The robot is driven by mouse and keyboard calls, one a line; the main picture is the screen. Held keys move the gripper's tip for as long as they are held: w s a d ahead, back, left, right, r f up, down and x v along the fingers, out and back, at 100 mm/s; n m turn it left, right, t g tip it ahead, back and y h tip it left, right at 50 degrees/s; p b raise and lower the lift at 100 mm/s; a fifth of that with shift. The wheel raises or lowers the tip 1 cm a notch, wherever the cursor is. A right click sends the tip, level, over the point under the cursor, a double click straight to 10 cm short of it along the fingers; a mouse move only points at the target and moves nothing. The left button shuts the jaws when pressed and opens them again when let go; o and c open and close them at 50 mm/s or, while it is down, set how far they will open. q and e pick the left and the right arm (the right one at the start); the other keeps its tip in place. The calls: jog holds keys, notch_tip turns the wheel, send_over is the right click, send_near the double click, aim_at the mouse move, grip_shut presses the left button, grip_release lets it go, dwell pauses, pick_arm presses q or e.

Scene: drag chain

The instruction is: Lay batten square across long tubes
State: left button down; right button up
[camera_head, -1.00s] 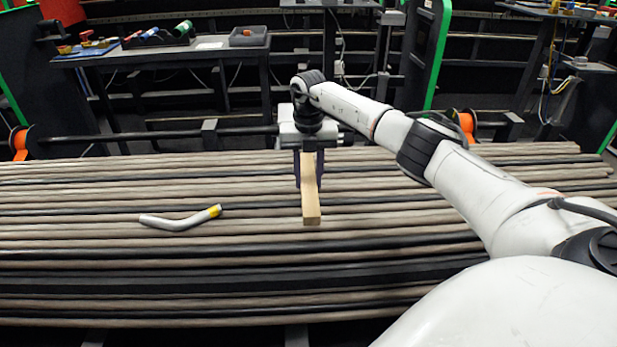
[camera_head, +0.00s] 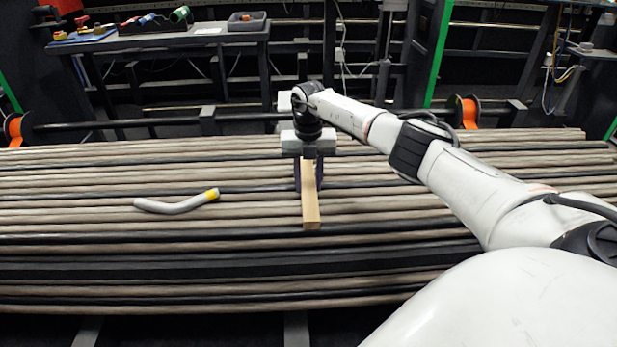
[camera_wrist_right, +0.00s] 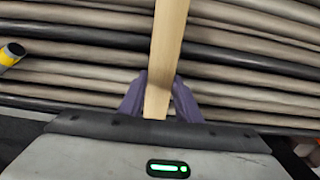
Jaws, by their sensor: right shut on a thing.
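The batten (camera_head: 311,208) is a pale wooden strip, held in my right gripper (camera_head: 309,187). In the head view it points toward the front, crosswise to the long tubes (camera_head: 420,214). My right gripper is shut on it. In the right wrist view, the purple fingers (camera_wrist_right: 158,100) sit on both sides of the batten (camera_wrist_right: 167,50), which runs up the picture over the tubes. It looks near square to the tubes, with a slight lean there. I cannot tell whether it touches them. My left gripper is not in view.
A bent grey pipe with a yellow end (camera_head: 178,203) lies on the tubes, left of the batten. Orange reels (camera_head: 15,129) stand behind the tubes. A dark bench (camera_head: 190,38) with tools and a tray is at the back left. The tubes right of the batten are clear.

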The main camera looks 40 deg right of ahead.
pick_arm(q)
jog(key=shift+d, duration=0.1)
pick_arm(e)
jog(key=shift+f, duration=0.3)
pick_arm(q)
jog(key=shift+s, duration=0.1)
pick_arm(e)
jog(key=o, duration=1.2)
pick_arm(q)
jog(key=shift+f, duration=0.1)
pick_arm(e)
jog(key=shift+o, duration=0.2)
jog(key=shift+r, duration=0.1)
pick_arm(q)
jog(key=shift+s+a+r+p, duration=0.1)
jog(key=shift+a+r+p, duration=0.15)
jog(key=shift+p, duration=0.9)
pick_arm(e)
notch_tip(320, 180, up, 10)
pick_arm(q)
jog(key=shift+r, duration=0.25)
pick_arm(e)
jog(key=shift+a, duration=0.1)
